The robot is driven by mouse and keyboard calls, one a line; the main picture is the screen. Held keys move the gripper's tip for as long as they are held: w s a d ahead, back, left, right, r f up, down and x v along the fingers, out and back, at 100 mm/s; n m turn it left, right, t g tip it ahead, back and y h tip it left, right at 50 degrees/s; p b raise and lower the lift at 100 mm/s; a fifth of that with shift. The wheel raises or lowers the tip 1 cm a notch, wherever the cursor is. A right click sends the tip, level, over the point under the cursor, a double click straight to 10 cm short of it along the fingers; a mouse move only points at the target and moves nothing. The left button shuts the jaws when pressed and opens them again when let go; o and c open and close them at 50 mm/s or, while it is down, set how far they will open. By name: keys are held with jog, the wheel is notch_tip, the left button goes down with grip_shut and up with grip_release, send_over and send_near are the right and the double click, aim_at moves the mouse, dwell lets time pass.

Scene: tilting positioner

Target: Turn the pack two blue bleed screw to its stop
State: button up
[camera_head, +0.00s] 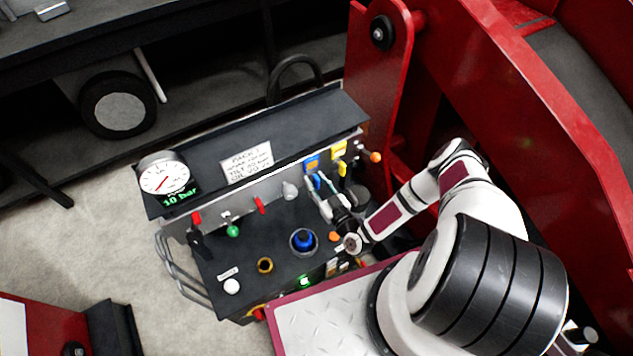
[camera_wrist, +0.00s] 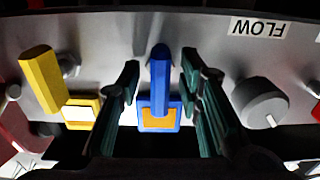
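The blue bleed screw shows in the wrist view as an upright blue bar handle (camera_wrist: 160,68) on the grey panel. Below it is a blue tag with an orange face (camera_wrist: 158,116); the tag (camera_wrist: 312,162) also shows in the head view. My gripper (camera_wrist: 160,75) has its dark green fingers on either side of the blue handle, with visible gaps on both sides. In the head view my gripper (camera_head: 317,184) is at the panel just below the blue tag, and it hides most of the handle there.
A yellow handle (camera_wrist: 41,80) and yellow tag (camera_wrist: 82,112) are left of my fingers. A grey knob (camera_wrist: 262,102) under a FLOW label is close on the right. The head view shows a gauge (camera_head: 164,177) reading 10 bar, a blue knob (camera_head: 304,238) and red levers (camera_head: 259,205).

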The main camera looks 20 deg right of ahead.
jog(key=s+d, duration=0.2)
jog(key=s, duration=0.9)
jog(key=shift+s+d, duration=0.2)
jog(key=shift+s, duration=0.2)
